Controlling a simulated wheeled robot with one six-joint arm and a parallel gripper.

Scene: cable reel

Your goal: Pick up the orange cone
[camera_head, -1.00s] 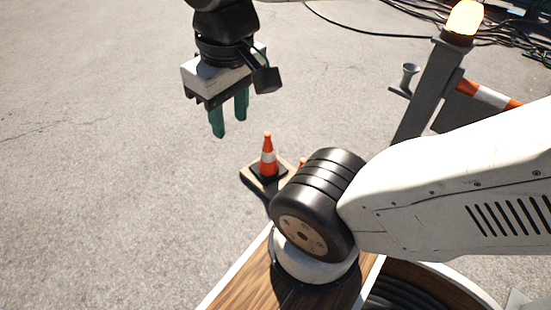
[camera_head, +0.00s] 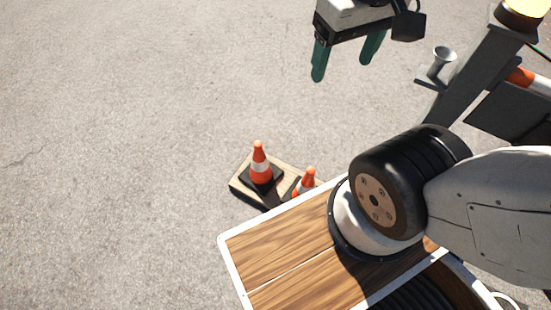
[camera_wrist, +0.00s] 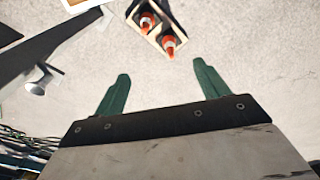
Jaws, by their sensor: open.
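Two orange cones with white bands and black bases stand on a small wooden board (camera_head: 240,186) on the ground. The left cone (camera_head: 260,168) is in full view in the head view. The right cone (camera_head: 306,182) is partly hidden by the wooden deck. Both cones also show near the top of the wrist view, one at the upper left (camera_wrist: 146,22) and one lower right (camera_wrist: 169,43). My gripper (camera_head: 342,68) has green fingers spread apart with nothing between them. It hangs above and beyond the cones, apart from them; in the wrist view the cones lie past the fingertips (camera_wrist: 160,68).
A wooden deck (camera_head: 270,255) with a white edge lies just in front of the board. A grey post (camera_head: 478,75) with an amber lamp and a metal cup (camera_head: 441,60) stand at the right. Cables (camera_wrist: 22,150) lie at the wrist view's lower left. Pavement at the left is clear.

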